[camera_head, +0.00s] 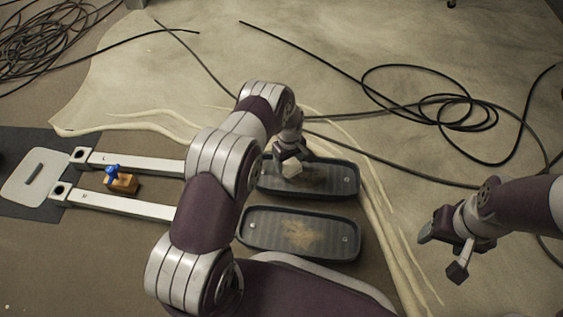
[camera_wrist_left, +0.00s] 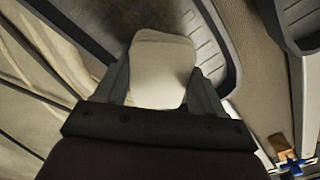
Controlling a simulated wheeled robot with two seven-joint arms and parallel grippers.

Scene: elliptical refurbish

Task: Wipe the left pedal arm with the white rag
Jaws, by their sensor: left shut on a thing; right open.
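My left gripper (camera_head: 289,156) is shut on the white rag (camera_head: 291,170), which is over the left end of the far black pedal (camera_head: 340,181). In the left wrist view the rag (camera_wrist_left: 162,70) sits between the fingers above a dark-stained pedal surface; whether it touches is unclear. Two pale pedal arms, the far one (camera_head: 145,164) and the near one (camera_head: 130,204), run left from the pedals, partly hidden by my left arm. The near pedal (camera_head: 265,241) has a tan stain. My right gripper (camera_head: 444,254) is open and empty at the right.
An orange block with a blue knob (camera_head: 122,184) sits between the pedal arms. A pale plate (camera_head: 36,180) lies on a dark mat at far left. Black cables (camera_head: 440,105) loop across the back and right floor. A pale sheet (camera_head: 270,65) covers the floor behind.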

